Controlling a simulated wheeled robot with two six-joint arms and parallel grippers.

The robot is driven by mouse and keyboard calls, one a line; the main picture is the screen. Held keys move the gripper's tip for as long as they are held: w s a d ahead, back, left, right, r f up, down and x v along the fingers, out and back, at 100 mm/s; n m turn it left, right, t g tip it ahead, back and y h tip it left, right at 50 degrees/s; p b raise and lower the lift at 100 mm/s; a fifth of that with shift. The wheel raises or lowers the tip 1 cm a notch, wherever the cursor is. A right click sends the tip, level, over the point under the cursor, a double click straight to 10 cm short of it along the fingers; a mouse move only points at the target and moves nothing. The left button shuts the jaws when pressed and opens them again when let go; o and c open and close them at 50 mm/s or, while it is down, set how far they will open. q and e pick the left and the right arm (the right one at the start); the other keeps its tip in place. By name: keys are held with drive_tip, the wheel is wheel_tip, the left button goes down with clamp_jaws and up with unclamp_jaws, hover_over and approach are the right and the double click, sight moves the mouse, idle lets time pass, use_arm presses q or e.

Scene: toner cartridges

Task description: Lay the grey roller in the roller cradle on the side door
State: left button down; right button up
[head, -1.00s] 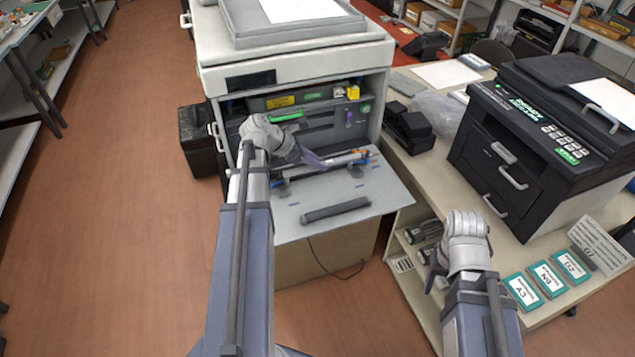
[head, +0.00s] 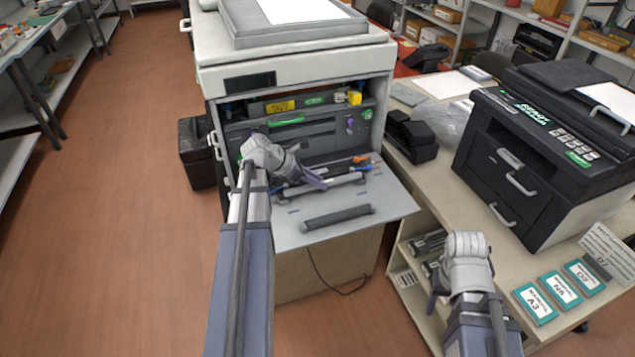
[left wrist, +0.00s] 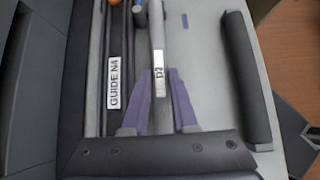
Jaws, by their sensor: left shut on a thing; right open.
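My left gripper (head: 322,184) is shut on the grey roller (head: 346,179), low over the inner part of the lowered side door (head: 390,205). In the left wrist view the purple fingers (left wrist: 161,74) grip the light grey roller (left wrist: 156,28) at a white label. A dark bar labelled GUIDE N4 (left wrist: 115,65) runs beside it. The roller cradle is mostly hidden by the gripper and roller; I cannot tell whether the roller touches it. My right gripper (head: 432,292) is open and empty near the bench shelf.
The copier body (head: 222,90) stands open behind the door, with a green handle (head: 286,120) inside. A black printer (head: 540,140) stands on the bench at right, with teal boxes (head: 560,290) in front. The floor at left is clear.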

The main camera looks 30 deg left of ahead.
use_arm(q)
drive_tip(key=shift+f+b, duration=0.5)
drive_tip(key=shift+f, duration=0.15)
drive_tip(key=c, duration=0.7)
unclamp_jaws()
drive_tip(key=shift+r, duration=0.15)
drive_tip(key=shift+r+p, duration=0.25)
drive_tip(key=shift+p, duration=0.1)
drive_tip(key=p+v, duration=0.8)
drive_tip(key=v, duration=0.3)
drive_tip(key=shift+w+d+r, duration=0.1)
drive_tip(key=shift+r, duration=0.2)
drive_tip(key=shift+s+a+r+p, duration=0.3)
drive_tip(key=shift+s+a+p, duration=0.1)
drive_tip(key=shift+p, duration=0.15)
drive_tip(key=shift+d, duration=0.15)
